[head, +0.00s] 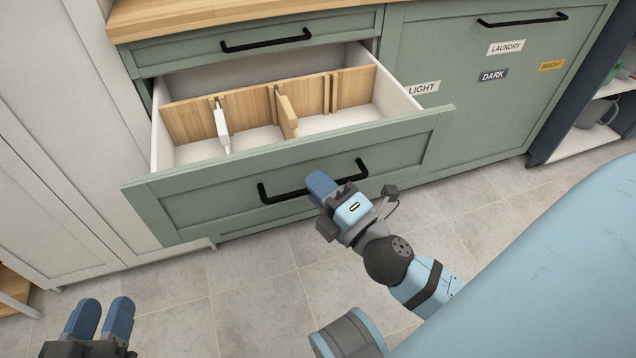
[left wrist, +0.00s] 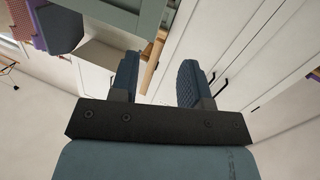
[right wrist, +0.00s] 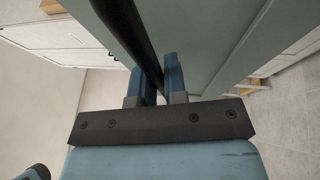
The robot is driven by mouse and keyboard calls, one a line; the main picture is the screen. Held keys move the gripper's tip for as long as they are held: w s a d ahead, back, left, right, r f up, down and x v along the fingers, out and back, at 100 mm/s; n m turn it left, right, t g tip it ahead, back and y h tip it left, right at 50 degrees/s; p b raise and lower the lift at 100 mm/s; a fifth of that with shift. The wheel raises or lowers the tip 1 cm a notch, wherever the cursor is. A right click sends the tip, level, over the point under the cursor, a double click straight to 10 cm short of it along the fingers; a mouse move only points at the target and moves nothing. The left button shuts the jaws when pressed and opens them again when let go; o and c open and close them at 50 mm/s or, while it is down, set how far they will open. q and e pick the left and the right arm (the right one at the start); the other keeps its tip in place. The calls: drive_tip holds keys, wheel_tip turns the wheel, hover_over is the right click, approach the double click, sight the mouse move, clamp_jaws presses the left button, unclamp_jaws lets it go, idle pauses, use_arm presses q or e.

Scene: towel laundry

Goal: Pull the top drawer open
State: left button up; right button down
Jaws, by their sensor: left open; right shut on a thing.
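A green drawer (head: 290,165) with a black bar handle (head: 285,196) stands pulled out from the cabinet, its inside visible. Above it, a shallower green drawer front (head: 180,55) with its own black handle (head: 265,40) is closed. My right gripper (head: 322,187) is shut on the handle of the pulled-out drawer. In the right wrist view the black bar (right wrist: 128,30) passes between the blue fingers (right wrist: 155,82). My left gripper (head: 99,318) is open and empty at the lower left, away from the drawers. Its spread fingers also show in the left wrist view (left wrist: 158,82).
Wooden dividers (head: 245,103) split the open drawer, with a white upright piece (head: 221,126) inside. A labelled green panel (head: 470,90) is at its right, and pale cabinet doors (head: 60,130) are at the left. The tiled floor (head: 240,290) in front is clear.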

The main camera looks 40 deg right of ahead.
drive_tip(key=c, duration=1.2)
unclamp_jaws()
use_arm(q)
drive_tip(key=shift+s+f, duration=0.1)
drive_tip(key=shift+f, duration=0.1)
use_arm(e)
drive_tip(key=shift+o, duration=0.2)
use_arm(q)
drive_tip(key=w+m+b, duration=0.1)
drive_tip(key=a+r+m+t+b, duration=0.1)
drive_tip(key=b, duration=0.1)
drive_tip(key=shift+w+h, duration=0.3)
drive_tip(key=shift+w, duration=0.05)
use_arm(e)
drive_tip(key=a+v, duration=0.1)
drive_tip(key=v, duration=0.6)
drive_tip(key=shift+s+d, duration=0.25)
drive_tip(key=shift+d, duration=0.25)
use_arm(q)
drive_tip(key=shift+f, duration=0.15)
